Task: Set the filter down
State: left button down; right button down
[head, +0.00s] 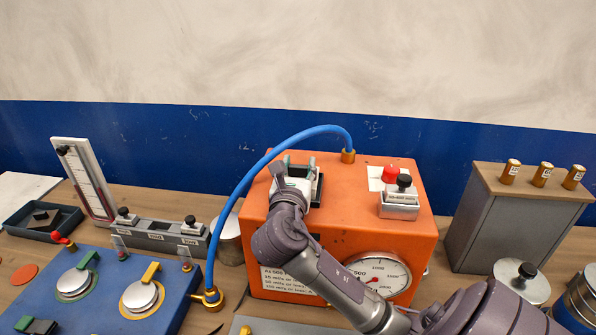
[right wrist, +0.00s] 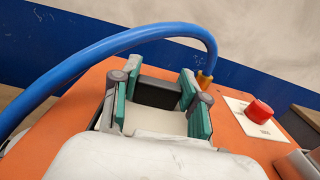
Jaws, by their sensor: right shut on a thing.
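My right gripper (head: 297,168) reaches over the top of the orange box (head: 340,215), its green-padded fingers pointing away from me. In the right wrist view the two fingers (right wrist: 158,100) stand apart, with a pale flat piece, seemingly the filter (right wrist: 160,121), between them; its full shape is hidden by my gripper. A dark, open-topped holder (head: 318,187) sits on the box at the gripper; its dark wall (right wrist: 158,94) shows behind the pale piece. I cannot tell whether the piece touches the holder. My left gripper is not in view.
A blue hose (head: 265,165) arches close behind and left of my gripper, from a brass fitting (head: 348,156). A red button (head: 390,174) and a grey block with a black knob (head: 399,203) stand right. A grey cabinet (head: 512,222) is further right, a blue panel (head: 105,290) left.

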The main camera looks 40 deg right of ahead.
jog(key=shift+s+a, duration=0.1)
jog(key=shift+a, duration=0.1)
jog(key=shift+s+a+r, duration=0.15)
jog(key=shift+a, duration=0.05)
jog(key=c, duration=1)
grip_release()
jog(key=o, duration=0.4)
jog(key=shift+d+f, duration=0.15)
jog(key=shift+f, duration=0.1)
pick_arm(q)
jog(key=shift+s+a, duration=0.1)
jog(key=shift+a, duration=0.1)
pick_arm(e)
jog(key=shift+r, duration=0.1)
